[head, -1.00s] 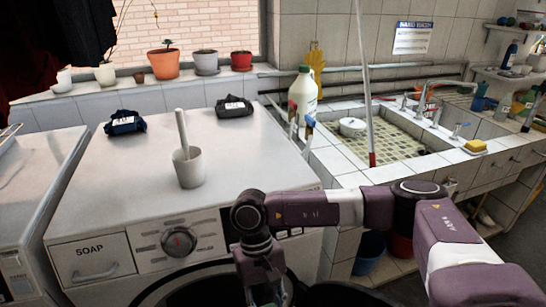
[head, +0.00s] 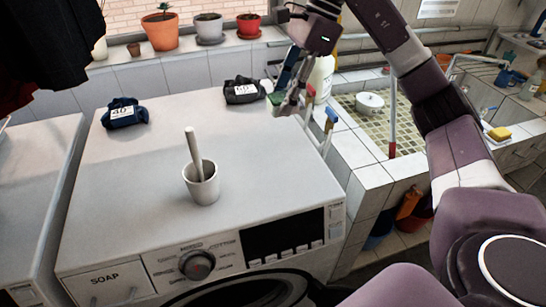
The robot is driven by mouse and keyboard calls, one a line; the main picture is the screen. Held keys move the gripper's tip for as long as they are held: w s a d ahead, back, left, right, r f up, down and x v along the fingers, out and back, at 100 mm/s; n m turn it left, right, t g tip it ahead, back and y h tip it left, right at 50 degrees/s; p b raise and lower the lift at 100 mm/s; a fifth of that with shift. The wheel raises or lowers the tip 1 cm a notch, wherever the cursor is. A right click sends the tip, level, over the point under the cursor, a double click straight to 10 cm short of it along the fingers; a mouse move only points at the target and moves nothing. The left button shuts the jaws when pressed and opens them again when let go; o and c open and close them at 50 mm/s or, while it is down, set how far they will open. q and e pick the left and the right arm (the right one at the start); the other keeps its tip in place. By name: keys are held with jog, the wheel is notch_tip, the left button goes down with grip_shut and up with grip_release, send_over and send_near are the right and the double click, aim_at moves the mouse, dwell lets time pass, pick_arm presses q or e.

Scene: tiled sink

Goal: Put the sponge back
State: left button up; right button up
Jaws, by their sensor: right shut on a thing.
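My right gripper (head: 291,98) is at the upper middle of the head view, above the back right corner of the white washing machine (head: 130,190). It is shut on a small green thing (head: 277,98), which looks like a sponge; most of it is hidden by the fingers. Another sponge, yellow, (head: 499,133) lies on the tiled edge at the right of the sink (head: 385,125). My left gripper is not in view.
A white cup (head: 202,186) with a stick in it stands on the machine. A blue bundle (head: 124,113) and a dark bundle (head: 244,90) lie behind it. A white bottle (head: 322,75) and upright handles stand near my right gripper.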

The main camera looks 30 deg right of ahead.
send_over(277, 175)
jog(key=d, duration=0.1)
notch_tip(277, 175, down, 5)
jog(key=f, duration=0.6)
jog(key=f+p, duration=0.1)
jog(key=f, duration=0.2)
jog(key=shift+s+d+f, duration=0.2)
jog(key=shift+s, duration=0.15)
jog(key=shift+w+f, duration=0.1)
jog(key=shift+f, duration=0.55)
notch_tip(277, 175, down, 4)
jog(key=shift+r+p, duration=0.2)
jog(key=shift+p, duration=0.45)
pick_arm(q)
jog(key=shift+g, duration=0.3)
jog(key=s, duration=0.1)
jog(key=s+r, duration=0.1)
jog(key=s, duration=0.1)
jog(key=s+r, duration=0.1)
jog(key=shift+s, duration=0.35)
pick_arm(e)
jog(key=shift+f, duration=0.1)
jog(key=shift+f, duration=0.1)
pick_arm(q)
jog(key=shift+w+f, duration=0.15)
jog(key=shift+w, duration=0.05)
pick_arm(e)
jog(key=o, duration=1)
